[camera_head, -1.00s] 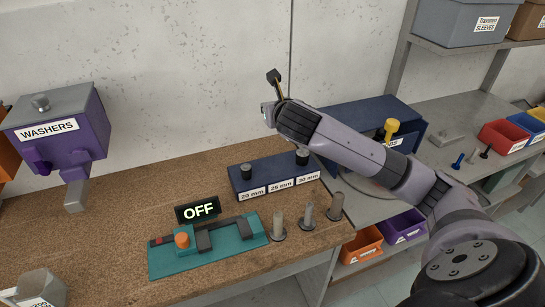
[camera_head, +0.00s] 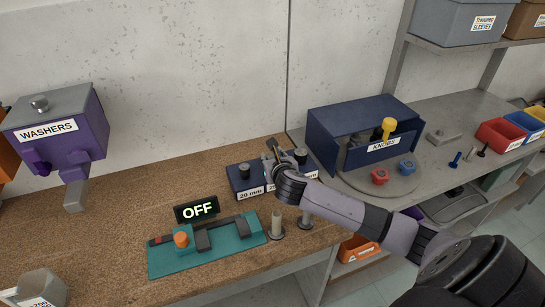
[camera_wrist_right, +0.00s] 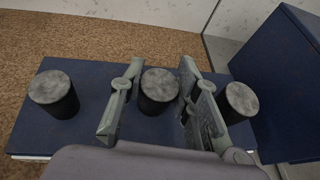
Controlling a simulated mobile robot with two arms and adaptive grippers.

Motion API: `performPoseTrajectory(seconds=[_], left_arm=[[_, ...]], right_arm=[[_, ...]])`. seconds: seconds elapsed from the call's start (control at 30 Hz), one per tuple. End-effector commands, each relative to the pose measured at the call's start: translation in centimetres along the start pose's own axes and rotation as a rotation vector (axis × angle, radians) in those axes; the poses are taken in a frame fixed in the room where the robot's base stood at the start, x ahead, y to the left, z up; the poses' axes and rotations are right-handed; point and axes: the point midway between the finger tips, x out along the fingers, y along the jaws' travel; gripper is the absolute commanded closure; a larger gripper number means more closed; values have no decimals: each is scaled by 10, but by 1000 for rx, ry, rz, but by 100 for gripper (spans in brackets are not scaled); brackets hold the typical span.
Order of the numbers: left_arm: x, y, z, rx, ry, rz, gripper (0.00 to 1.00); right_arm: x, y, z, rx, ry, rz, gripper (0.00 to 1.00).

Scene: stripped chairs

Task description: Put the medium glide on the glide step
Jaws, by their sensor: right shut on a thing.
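The glide step (camera_head: 258,190) is a low dark-blue block with size labels; "20 mm" reads clearly. A dark glide (camera_head: 243,171) stands at its left end and another (camera_head: 300,156) at its right end. My right gripper (camera_head: 273,150) is at the middle of the block. In the right wrist view, my right gripper (camera_wrist_right: 162,105) is shut on the medium glide (camera_wrist_right: 160,88), which is upright between the left glide (camera_wrist_right: 53,93) and the right glide (camera_wrist_right: 238,100). I cannot tell whether its base touches the block (camera_wrist_right: 95,118). My left gripper is not in view.
A teal fixture (camera_head: 215,248) with an OFF sign (camera_head: 197,209) and upright metal posts (camera_head: 277,225) stand in front of the block. A blue KNOBS box (camera_head: 350,122) is close on the right. A purple WASHERS dispenser (camera_head: 75,135) is at left. The bench's left-middle is clear.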

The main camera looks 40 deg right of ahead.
Motion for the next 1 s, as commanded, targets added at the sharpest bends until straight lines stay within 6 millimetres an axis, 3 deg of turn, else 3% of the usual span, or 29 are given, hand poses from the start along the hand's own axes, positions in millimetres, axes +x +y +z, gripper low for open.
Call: performPoseTrajectory(seconds=[0.3,0.33,0.6,1.0], left_arm=[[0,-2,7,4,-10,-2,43],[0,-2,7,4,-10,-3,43],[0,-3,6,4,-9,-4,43],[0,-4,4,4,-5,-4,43]], right_arm=[[1,0,-2,0,0,0,92],[1,0,-1,0,0,0,69],[1,0,-1,0,0,0,51],[-3,0,0,-1,0,0,50]])
